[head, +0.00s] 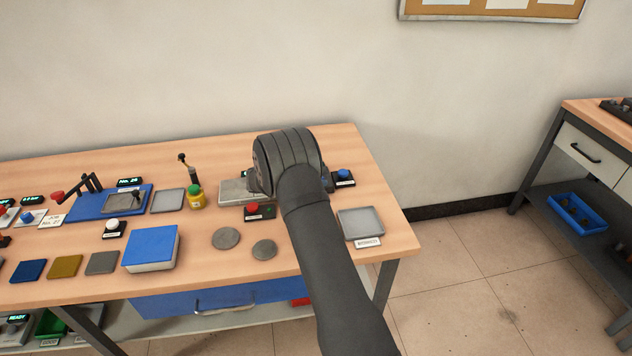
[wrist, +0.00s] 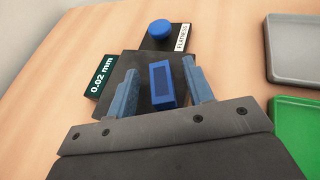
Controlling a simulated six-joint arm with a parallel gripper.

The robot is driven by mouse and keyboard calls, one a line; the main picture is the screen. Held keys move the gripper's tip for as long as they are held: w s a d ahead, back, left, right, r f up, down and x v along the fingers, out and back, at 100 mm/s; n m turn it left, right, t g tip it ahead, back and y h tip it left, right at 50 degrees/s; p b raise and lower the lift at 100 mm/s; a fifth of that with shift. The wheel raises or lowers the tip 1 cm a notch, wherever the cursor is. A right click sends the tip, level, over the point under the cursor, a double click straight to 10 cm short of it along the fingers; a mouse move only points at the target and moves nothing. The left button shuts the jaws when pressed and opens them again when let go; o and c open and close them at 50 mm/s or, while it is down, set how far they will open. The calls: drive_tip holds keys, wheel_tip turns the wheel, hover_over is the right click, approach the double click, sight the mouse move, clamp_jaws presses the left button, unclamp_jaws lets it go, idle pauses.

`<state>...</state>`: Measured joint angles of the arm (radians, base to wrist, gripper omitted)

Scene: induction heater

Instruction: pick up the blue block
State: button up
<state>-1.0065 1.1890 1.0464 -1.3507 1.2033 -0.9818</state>
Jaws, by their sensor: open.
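The blue block (wrist: 161,88) is small and has a darker recessed panel on the side facing the wrist camera. It stands on a dark plate (wrist: 137,64). My gripper (wrist: 160,68) is open, with one blue-grey finger on each side of the block. Narrow gaps show between the fingers and the block. My arm hides the block and the fingers in the head view.
A 0.02 mm display (wrist: 101,77) and a blue button (wrist: 159,29) labelled FLATNESS adjoin the plate. A grey tray (wrist: 297,45) and green tray (wrist: 297,112) lie to the right. A blue-topped box (head: 151,247) and two grey discs lie left of my arm.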

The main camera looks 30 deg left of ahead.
drive_tip(key=shift+w+d+f, duration=0.15)
drive_tip(key=shift+w+f, duration=0.05)
drive_tip(key=shift+w, duration=0.15)
clamp_jaws()
drive_tip(key=shift+r, duration=0.15)
